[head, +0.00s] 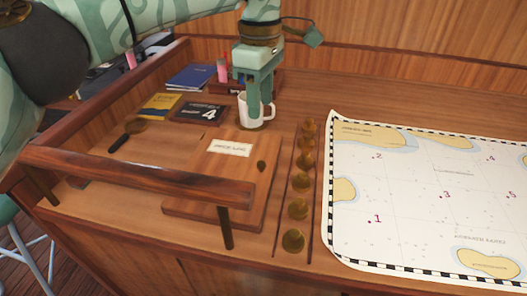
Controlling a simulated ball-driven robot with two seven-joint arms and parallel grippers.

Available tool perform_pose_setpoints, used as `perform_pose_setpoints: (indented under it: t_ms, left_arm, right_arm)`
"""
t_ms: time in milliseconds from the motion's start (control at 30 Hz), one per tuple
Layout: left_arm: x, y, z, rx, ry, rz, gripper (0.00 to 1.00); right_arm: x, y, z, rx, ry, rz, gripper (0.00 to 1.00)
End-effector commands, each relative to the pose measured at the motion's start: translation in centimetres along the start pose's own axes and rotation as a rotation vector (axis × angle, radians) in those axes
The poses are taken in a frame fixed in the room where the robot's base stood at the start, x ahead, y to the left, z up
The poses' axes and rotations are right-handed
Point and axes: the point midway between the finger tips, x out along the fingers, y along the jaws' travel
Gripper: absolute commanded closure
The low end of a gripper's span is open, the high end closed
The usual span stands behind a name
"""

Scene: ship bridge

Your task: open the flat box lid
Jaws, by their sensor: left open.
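The flat box (226,184) is a low wooden box with a pale paper label and a small dark knob (262,166) near its right side. It lies on the wooden desk, and its lid looks shut. A wooden rail crosses in front of part of it. My left gripper (256,112) points down just behind the far edge of the box, at the white mug (243,119). The gripper is open, and its fingers cover part of the mug. I cannot tell whether they touch it. My right gripper is not in view.
A magnifying glass (135,125), a yellow book (161,106), a black card (200,113) and a blue book (190,76) lie to the left. The wooden rail (140,175) edges the desk.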

Motion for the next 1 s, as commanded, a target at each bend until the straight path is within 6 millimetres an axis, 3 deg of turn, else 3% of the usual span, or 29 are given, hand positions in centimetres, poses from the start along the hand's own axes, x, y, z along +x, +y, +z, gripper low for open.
perform_pose_setpoints:
  t_ms: [167, 500, 700, 1000]
  left_arm:
    - [4.7, 0.0, 0.0, 0.002, -0.004, -0.006, 0.59]
    - [12.5, -0.1, 0.1, 0.002, -0.004, -0.005, 0.59]
    - [14.6, 0.0, 0.1, 0.001, -0.003, -0.003, 0.59]
    - [14.9, 0.0, 0.1, 0.000, -0.002, -0.001, 0.59]
  right_arm:
    - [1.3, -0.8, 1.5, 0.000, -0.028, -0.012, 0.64]
    - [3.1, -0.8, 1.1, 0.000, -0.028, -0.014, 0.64]
    - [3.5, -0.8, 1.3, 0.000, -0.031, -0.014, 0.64]
    - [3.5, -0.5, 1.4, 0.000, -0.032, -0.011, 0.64]
